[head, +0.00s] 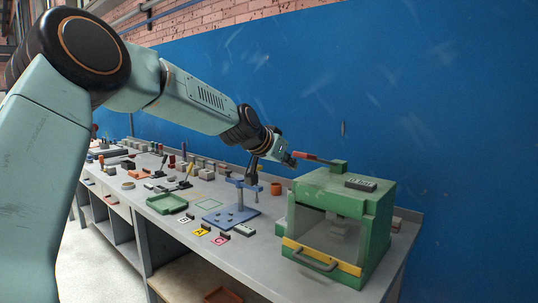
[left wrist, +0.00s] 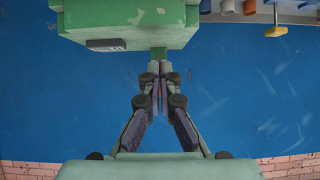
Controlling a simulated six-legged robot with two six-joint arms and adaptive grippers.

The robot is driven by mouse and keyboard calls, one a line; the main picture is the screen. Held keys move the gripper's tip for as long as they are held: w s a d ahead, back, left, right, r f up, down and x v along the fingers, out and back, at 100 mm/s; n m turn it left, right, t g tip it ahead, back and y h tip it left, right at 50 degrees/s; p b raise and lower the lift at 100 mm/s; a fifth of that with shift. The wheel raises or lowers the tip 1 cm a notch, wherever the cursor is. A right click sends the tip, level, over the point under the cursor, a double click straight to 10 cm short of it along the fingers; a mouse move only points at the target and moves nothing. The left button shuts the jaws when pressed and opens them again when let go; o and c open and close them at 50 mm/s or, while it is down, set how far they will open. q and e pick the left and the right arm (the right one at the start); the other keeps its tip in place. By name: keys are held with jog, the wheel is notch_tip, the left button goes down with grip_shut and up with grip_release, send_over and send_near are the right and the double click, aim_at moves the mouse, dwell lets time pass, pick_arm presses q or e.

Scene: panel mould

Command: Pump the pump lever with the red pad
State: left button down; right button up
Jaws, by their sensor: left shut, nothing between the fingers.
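The red pad (head: 304,156) is on the end of the pump lever, which sticks out to the left from a small green block (head: 339,166) on top of the green machine (head: 325,190). My left gripper (head: 291,160) is shut and empty, right beside the pad's left end. I cannot tell whether they touch. In the left wrist view the shut fingers (left wrist: 159,72) point toward the green machine (left wrist: 125,22), and a thin reddish strip shows between them. The fingers hide most of the lever there. My right gripper is not in view.
The green machine has a yellow-edged front with a grey handle (head: 315,263). A blue stand (head: 232,217), a green tray (head: 166,203) and letter cards (head: 201,232) lie left of it on the grey bench. A blue panel (head: 440,110) rises behind.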

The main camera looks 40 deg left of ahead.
pick_arm(q)
jog(key=s+r+b, duration=0.1)
jog(key=s+r, duration=0.1)
jog(key=s, duration=0.6)
jog(key=shift+a, duration=0.25)
dwell(0.4)
jog(key=shift+w+f, duration=0.15)
jog(key=shift+w, duration=0.1)
jog(key=shift+s, duration=0.2)
jog(key=shift+w, duration=0.15)
dwell(0.4)
dwell(0.4)
dwell(0.3)
